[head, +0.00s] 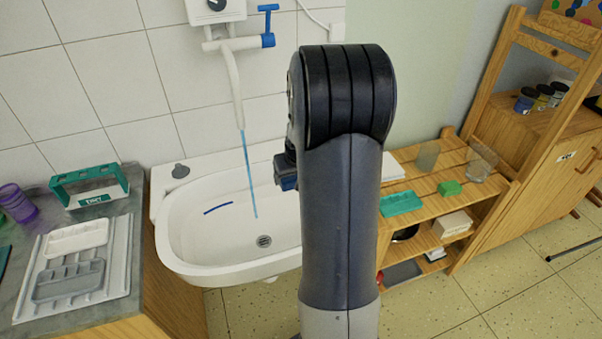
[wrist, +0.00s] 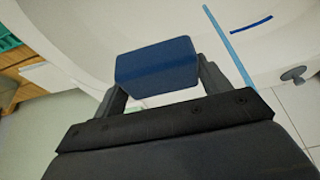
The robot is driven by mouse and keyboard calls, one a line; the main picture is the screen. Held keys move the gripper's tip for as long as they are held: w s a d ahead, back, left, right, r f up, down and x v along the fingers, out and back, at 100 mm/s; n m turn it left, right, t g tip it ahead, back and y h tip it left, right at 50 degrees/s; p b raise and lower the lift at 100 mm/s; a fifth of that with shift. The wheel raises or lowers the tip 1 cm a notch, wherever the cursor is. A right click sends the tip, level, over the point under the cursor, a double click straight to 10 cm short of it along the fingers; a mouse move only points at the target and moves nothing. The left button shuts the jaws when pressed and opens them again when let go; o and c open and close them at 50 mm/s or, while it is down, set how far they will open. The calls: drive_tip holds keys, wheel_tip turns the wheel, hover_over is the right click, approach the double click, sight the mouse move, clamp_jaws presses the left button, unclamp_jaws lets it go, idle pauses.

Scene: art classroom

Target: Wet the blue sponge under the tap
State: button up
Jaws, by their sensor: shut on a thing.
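The blue sponge (wrist: 157,62) is a small blue block between the two fingers of my gripper (wrist: 158,80) in the wrist view. My gripper is shut on it. In the head view the sponge (head: 289,183) shows partly beside my arm, over the right side of the white sink (head: 190,245). The tap's white spout (head: 234,85) hangs from the wall, with a blue handle (head: 268,40) at its top. A thin light-blue water stream (head: 248,175) falls into the basin, left of the sponge and apart from it. The stream (wrist: 228,45) passes right of the sponge in the wrist view.
A dark blue strip (head: 218,208) lies in the basin near the drain (head: 264,241). A counter (head: 130,290) at left holds trays and a green-white holder (head: 92,187). Wooden shelves (head: 415,215) stand right of the sink. My arm hides the sink's right end.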

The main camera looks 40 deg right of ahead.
drive_tip(key=w+a+f, duration=0.2)
drive_tip(key=w+a, duration=0.4)
drive_tip(key=w, duration=0.2)
drive_tip(key=shift+a+p, duration=0.15)
drive_tip(key=shift+p, duration=0.2)
idle(0.6)
drive_tip(key=s+b, duration=0.2)
drive_tip(key=s, duration=0.6)
drive_tip(key=shift+a, duration=0.15)
idle(1.2)
drive_tip(key=s+r+p, duration=0.1)
drive_tip(key=s+r, duration=0.3)
drive_tip(key=s, duration=0.1)
drive_tip(key=shift+p, duration=0.35)
